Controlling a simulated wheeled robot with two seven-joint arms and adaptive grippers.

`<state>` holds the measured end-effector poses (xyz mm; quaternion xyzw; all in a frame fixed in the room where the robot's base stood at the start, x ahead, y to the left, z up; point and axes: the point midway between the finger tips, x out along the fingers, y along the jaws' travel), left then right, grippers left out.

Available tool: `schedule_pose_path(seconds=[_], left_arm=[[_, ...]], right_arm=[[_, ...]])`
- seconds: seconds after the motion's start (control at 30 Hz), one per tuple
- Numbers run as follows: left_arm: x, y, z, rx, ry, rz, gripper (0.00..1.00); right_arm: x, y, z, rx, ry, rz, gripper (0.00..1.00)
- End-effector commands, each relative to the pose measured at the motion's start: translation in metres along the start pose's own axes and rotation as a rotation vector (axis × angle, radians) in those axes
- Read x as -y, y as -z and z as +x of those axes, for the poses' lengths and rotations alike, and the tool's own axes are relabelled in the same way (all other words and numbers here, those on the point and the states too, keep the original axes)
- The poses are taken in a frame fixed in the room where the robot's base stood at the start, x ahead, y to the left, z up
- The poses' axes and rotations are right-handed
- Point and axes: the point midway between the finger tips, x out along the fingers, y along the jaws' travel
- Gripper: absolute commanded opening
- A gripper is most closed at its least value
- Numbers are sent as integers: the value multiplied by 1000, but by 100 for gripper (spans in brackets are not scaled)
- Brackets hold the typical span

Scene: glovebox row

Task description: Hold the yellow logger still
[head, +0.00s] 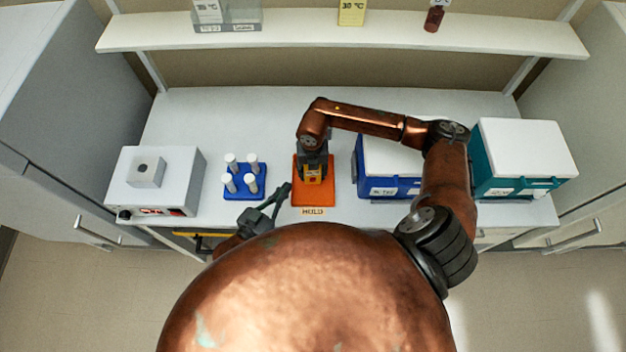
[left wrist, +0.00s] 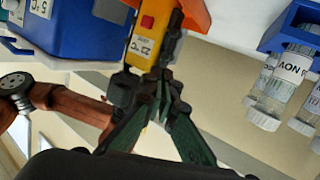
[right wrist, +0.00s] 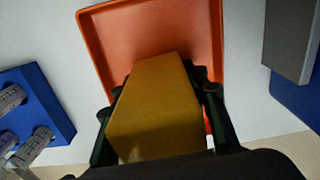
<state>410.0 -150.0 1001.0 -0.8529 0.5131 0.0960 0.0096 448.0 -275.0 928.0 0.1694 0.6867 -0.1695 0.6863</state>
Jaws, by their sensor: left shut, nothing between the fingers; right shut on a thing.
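The yellow logger (head: 314,180) stands on the orange HOLD tray (head: 301,200) at the middle of the bench. My right gripper (head: 315,160) comes from above and is shut on the logger; in the right wrist view the fingers grip both sides of the yellow body (right wrist: 155,110), over the orange tray (right wrist: 95,40). My left gripper (head: 286,188) is shut and empty, beside the tray's left front edge. In the left wrist view its closed fingertips (left wrist: 163,78) are close to the logger (left wrist: 148,35), which shows a red button and a label; I cannot tell whether they touch.
A blue rack (head: 232,192) with white-capped vials stands left of the tray, and a white device (head: 175,160) further left. Blue (head: 401,190) and teal (head: 484,180) white-lidded boxes stand to the right. A shelf (head: 300,38) runs above the back.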

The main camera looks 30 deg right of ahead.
Motion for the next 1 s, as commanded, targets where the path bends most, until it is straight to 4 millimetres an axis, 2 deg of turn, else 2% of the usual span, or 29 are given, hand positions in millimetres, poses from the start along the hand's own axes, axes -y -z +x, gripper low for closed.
schedule_pose_path(seconds=[0.03,0.2,0.4,0.83,1.0], left_arm=[[-18,-16,2,29,-21,-65,0],[-68,-52,4,105,-72,-239,0],[-99,-71,4,154,-100,-346,0],[-103,-74,4,162,-103,-362,0],[-98,-72,12,160,-104,-360,0]], right_arm=[[0,0,0,0,0,0,14],[0,0,0,0,0,0,14],[0,0,0,0,0,0,14],[0,0,0,0,0,0,14],[0,0,0,0,0,0,14]])
